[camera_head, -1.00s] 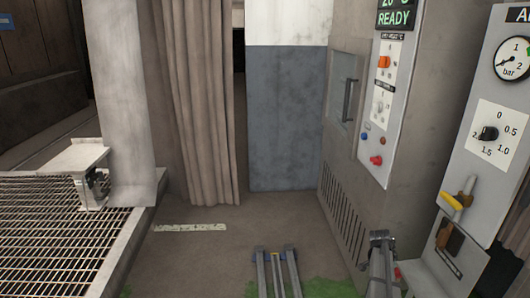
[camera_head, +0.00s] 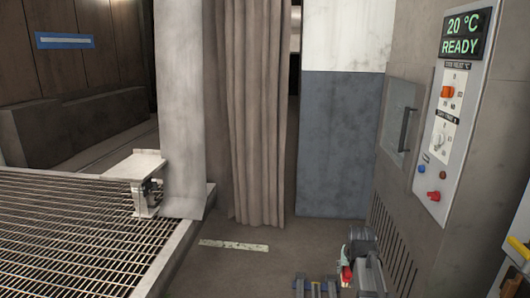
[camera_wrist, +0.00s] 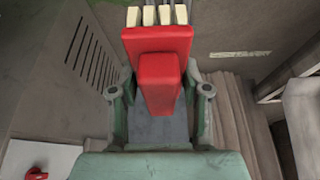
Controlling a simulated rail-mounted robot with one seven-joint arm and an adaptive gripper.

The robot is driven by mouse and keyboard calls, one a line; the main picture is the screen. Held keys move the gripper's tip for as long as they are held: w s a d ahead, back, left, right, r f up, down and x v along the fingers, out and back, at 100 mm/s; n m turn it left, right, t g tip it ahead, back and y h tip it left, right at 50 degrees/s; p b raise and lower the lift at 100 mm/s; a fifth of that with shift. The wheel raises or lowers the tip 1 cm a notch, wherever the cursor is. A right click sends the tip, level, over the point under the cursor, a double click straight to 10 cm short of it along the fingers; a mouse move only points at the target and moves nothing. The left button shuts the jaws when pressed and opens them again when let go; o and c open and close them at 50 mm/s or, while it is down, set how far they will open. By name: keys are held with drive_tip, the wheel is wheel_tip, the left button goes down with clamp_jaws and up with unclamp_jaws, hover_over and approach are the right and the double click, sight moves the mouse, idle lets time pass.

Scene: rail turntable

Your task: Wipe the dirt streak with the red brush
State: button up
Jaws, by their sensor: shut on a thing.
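The red brush (camera_wrist: 158,80) is in my gripper (camera_wrist: 160,92) in the wrist view. Its handle lies between the two fingers, and its pale bristle tufts (camera_wrist: 157,15) point to the top of the picture, away from the palm. In the head view my gripper (camera_head: 360,262) is low at the right, in front of the grey cabinet, with a bit of red showing beside it. I cannot pick out the dirt streak with certainty. A pale strip (camera_head: 234,245) lies on the floor, and a blue panel with a pale bar (camera_head: 64,41) is on the far left wall.
A wire-mesh table (camera_head: 70,235) fills the left, with a small metal bracket (camera_head: 140,168) at its edge. A curtain (camera_head: 255,120) hangs in the middle. The cabinet with a READY display (camera_head: 461,34) stands close at the right.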

drive_tip(key=w+a+r+n, duration=0.15)
drive_tip(key=a+r, duration=0.35)
drive_tip(key=a, duration=0.7)
drive_tip(key=d+p+v, duration=0.1)
drive_tip(key=p+v, duration=1.1)
drive_tip(key=v, duration=0.5)
drive_tip(key=shift+a+r+y+p, duration=0.25)
drive_tip(key=shift+y+p, duration=0.05)
